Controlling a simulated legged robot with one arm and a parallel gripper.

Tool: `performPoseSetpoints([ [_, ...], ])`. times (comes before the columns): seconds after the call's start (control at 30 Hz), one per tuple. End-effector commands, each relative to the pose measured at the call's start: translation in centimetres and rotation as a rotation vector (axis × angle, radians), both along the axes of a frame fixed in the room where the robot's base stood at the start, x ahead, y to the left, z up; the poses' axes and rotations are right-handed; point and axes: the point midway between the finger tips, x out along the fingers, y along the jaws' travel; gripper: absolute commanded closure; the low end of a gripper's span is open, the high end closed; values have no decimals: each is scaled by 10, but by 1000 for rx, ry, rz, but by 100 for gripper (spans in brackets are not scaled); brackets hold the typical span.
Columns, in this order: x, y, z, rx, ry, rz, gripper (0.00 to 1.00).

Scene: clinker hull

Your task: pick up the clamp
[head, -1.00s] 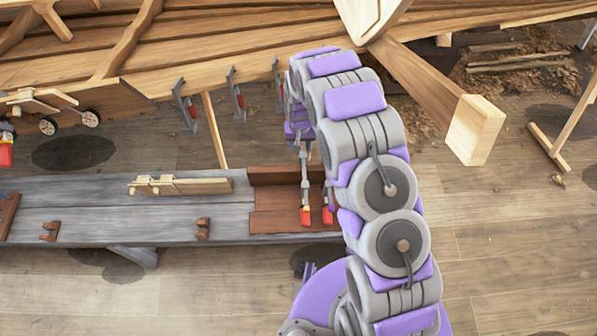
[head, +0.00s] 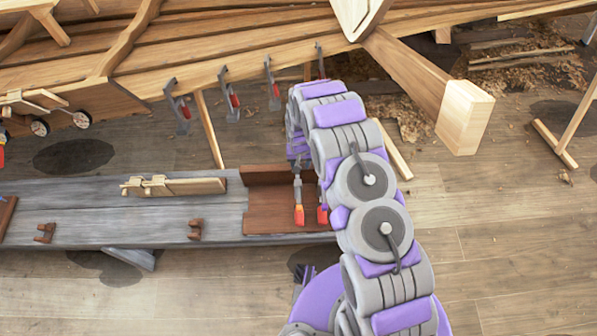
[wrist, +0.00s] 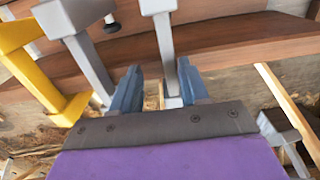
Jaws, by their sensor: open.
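In the wrist view my gripper (wrist: 158,90) is open, with its two blue-grey fingers apart. A silver clamp bar (wrist: 165,45) runs down between the fingers; I cannot tell whether it touches either one. A second silver clamp (wrist: 88,65) and a yellow clamp (wrist: 35,75) stand to the left of the fingers. In the head view, several grey clamps with red handles (head: 230,95) hang along the hull's lower edge. Two more orange-handled clamps (head: 298,205) lie in a brown tray (head: 262,215). My arm hides my fingertips there.
The wooden hull (head: 220,55) spans the back. A grey bench (head: 110,215) stands at the left, bearing a wooden piece (head: 185,187). A thick timber prop (head: 425,80) leans at the right of my arm. The floor (head: 500,240) at the right is mostly clear.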

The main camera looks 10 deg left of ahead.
Motion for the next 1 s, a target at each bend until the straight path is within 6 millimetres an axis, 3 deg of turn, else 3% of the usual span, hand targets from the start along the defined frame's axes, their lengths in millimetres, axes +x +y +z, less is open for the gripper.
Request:
performPoseSetpoints([
  [0.27, -1, 9, -10, -14, 2, 5, 55],
  [0.73, -1, 2, -6, -2, -1, 2, 100],
  [1.0, -1, 7, -8, -10, 0, 4, 100],
])
